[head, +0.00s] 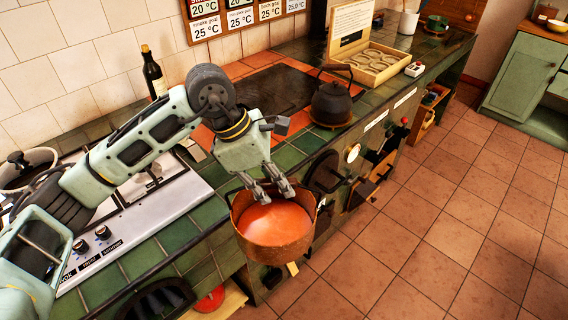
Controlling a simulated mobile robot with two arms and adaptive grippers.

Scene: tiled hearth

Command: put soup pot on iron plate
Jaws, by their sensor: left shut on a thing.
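The soup pot (272,250) is copper-coloured and full of orange-red soup, in the lower middle of the head view. My left gripper (274,195) reaches down to the pot's far side and is shut on it; the exact grip point at the rim is partly hidden by the fingers. The pot looks upright and raised at the counter's front edge, partly over the floor side. The iron plate (262,92) is a dark flat surface set among orange tiles, farther back on the counter. My right gripper is not in view.
A black kettle (332,103) stands right of the iron plate. A dark bottle (153,72) stands by the wall. A white control panel (120,235) and a large pot (27,168) are at left. An open wooden box (372,62) is farther back. The floor at right is clear.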

